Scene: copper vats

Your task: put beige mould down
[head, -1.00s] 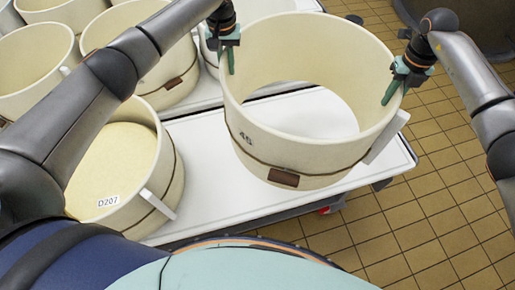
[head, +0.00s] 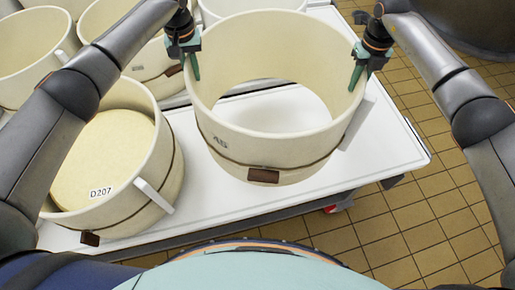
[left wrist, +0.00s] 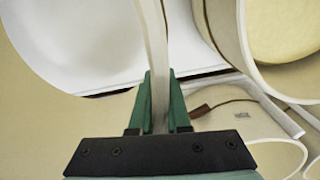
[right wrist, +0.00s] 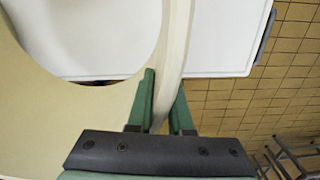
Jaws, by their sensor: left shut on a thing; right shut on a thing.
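The beige mould (head: 270,150) is a large open ring with a brown patch on its front and a number on its side. It is held over the white table (head: 370,165), whose top shows through the ring. My left gripper (head: 189,65) is shut on the left rim, and the left wrist view shows the wall (left wrist: 155,60) between its fingers. My right gripper (head: 361,72) is shut on the right rim, and the wall (right wrist: 172,70) shows between its fingers in the right wrist view. I cannot tell whether the mould's bottom touches the table.
A mould marked D207 (head: 160,165), filled with a pale yellow mass, stands left on the table. Several more moulds (head: 35,50) stand behind. The table's right part is clear. Tiled floor (head: 440,215) lies beyond its edge.

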